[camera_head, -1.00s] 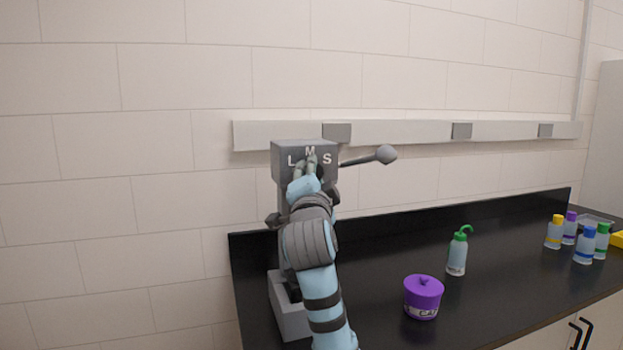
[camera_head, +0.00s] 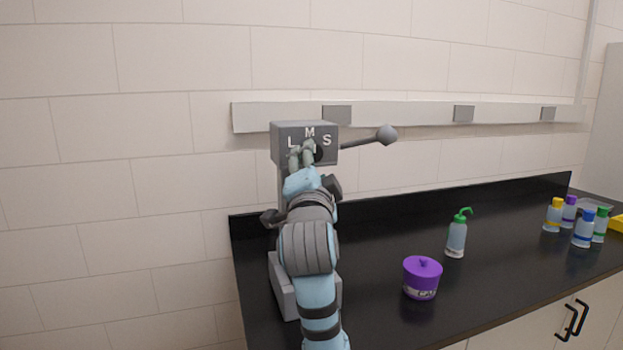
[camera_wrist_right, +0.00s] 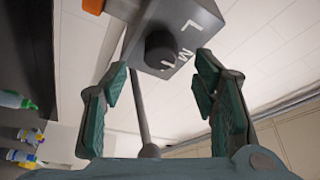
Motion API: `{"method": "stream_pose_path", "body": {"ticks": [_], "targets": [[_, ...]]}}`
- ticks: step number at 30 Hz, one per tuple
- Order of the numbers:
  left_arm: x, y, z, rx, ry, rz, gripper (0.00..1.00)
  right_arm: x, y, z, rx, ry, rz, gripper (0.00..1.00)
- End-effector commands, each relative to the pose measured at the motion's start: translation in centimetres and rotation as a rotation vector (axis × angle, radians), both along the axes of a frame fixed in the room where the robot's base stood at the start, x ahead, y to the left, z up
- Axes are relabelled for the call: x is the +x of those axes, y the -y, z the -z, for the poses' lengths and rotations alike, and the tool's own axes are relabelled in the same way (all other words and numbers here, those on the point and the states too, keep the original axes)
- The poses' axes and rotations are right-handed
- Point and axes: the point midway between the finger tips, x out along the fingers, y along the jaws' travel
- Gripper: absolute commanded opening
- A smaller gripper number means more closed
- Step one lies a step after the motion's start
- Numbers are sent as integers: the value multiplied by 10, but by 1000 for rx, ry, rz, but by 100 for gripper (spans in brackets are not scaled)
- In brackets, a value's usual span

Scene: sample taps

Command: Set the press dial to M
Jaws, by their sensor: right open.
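The grey press (camera_head: 279,130) stands at the left end of the black counter. Its head bears the letters L, M and S, with M at the top middle, and a lever with a ball end (camera_head: 387,135) sticks out to the right. The dark round dial (camera_wrist_right: 161,47) is on the lettered face. In the head view it is mostly hidden by my right gripper (camera_head: 301,152). In the right wrist view my gripper (camera_wrist_right: 160,82) is open and empty, with the dial just beyond its fingertips, apart from them. I cannot tell where the dial points. My left gripper is not in view.
A purple lidded jar (camera_head: 421,280) and a green-topped wash bottle (camera_head: 456,238) stand on the counter (camera_head: 375,235) right of the press. Several capped bottles (camera_head: 583,230) stand at the far right. A rail (camera_head: 400,115) runs along the wall behind.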

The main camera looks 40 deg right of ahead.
Motion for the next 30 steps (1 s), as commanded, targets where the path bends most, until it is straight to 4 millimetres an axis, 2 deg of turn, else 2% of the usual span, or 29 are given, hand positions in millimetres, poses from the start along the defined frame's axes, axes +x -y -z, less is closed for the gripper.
{"method": "stream_pose_path", "body": {"ticks": [4,9,30], "targets": [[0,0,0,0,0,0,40,-31,-26,8,6,4,-5,54],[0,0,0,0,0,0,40,-52,-42,13,3,2,-2,54],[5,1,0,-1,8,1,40,-56,-41,14,1,0,6,54]]}}
